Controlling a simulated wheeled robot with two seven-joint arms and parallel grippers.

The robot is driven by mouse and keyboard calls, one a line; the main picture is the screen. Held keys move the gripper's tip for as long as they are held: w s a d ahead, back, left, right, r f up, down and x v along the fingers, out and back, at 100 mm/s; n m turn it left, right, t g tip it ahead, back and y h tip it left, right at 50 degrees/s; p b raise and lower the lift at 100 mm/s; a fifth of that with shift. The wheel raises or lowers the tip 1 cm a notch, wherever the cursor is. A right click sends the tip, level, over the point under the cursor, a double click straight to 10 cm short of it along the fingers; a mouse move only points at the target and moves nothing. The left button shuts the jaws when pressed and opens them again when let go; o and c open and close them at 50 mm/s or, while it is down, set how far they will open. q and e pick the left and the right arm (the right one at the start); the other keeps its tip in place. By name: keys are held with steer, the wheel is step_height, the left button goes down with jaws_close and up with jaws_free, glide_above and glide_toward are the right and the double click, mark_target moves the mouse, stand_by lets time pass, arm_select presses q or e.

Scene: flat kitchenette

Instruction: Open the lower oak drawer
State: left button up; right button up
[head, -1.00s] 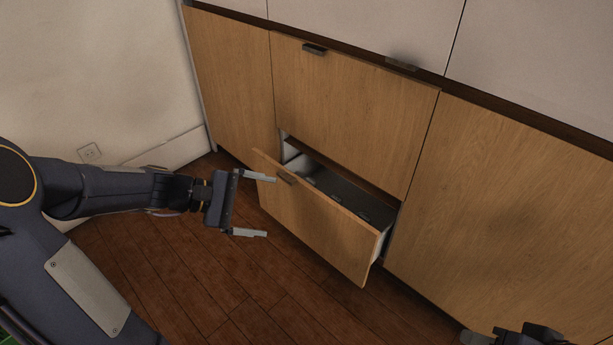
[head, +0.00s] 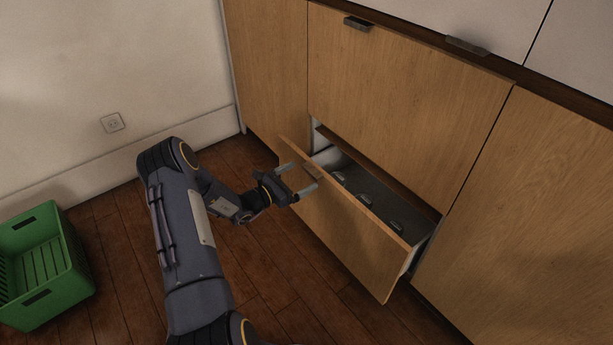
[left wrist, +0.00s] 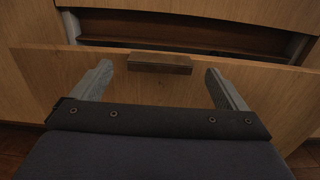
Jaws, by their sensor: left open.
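The lower oak drawer (head: 345,235) stands pulled part way out of the cabinet, and its grey inside shows with a few small metal pieces in it. My left gripper (head: 312,180) is open at the drawer front, near its upper left part. In the left wrist view the drawer front (left wrist: 165,92) fills the middle, and its dark handle (left wrist: 160,63) lies between and beyond the open fingers of the left gripper (left wrist: 158,80). The fingers appear apart from the handle. In the head view the gripper largely hides the handle. My right gripper is not in view.
A closed oak drawer front (head: 405,85) with a dark handle (head: 358,23) is above. An oak panel (head: 530,220) stands at the right. A green crate (head: 42,262) sits on the wooden floor at the left. The floor before the drawer is clear.

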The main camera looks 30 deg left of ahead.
arm_select(q)
steer(key=shift+x, duration=1.35)
steer(key=shift+s, duration=0.1)
steer(key=c, duration=1.4)
